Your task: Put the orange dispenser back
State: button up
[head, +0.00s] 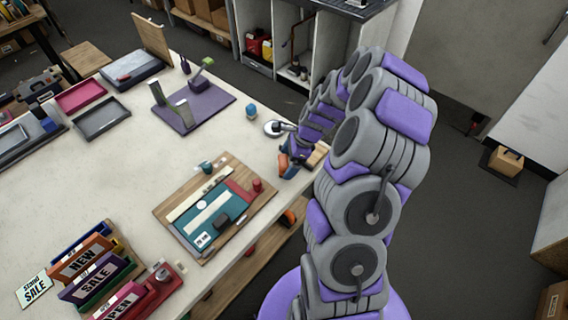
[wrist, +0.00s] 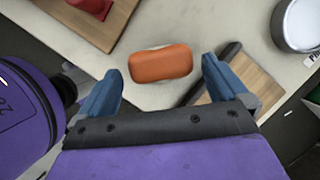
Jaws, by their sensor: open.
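The orange dispenser (wrist: 160,63) shows in the wrist view as a rounded orange block on the pale tabletop. It lies ahead of my gripper (wrist: 161,76), in line with the gap between the two blue fingers. The fingers are apart, one to each side of it in the picture; I see no contact. In the head view the dispenser (head: 283,162) is a small orange patch near the table's right edge, partly hidden by my gripper (head: 294,162).
A wooden board with a teal mat (head: 182,226) lies to the left. A small wooden board (wrist: 262,82) and a round metal-rimmed item (wrist: 298,25) are close on the right in the wrist view. A purple mat (head: 207,107) with upright holders lies farther back. Sign racks (head: 110,270) stand front left.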

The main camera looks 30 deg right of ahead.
jog(key=a+p+v, duration=0.1)
jog(key=v, duration=0.7)
jog(key=s+a+r+n+g+h, duration=0.1)
jog(key=s+a+r+n, duration=0.5)
jog(key=a, duration=0.2)
jog(key=s+a+r+n+g, duration=0.2)
jog(key=s+a+r+n, duration=0.35)
jog(key=a+r, duration=0.2)
jog(key=s+a+r+n+h, duration=0.2)
jog(key=s+n, duration=0.9)
jog(key=s, duration=0.7)
jog(key=shift+s+a+r+g+h, duration=0.25)
jog(key=shift+a+g+h, duration=0.15)
jog(key=shift+a+h, duration=0.25)
jog(key=shift+w+n, duration=0.1)
jog(key=shift+n, duration=0.15)
jog(key=shift+d+f+b, duration=0.25)
jog(key=shift+f+b, duration=0.6)
jog(key=shift+f, duration=0.1)
jog(key=shift+a, duration=0.1)
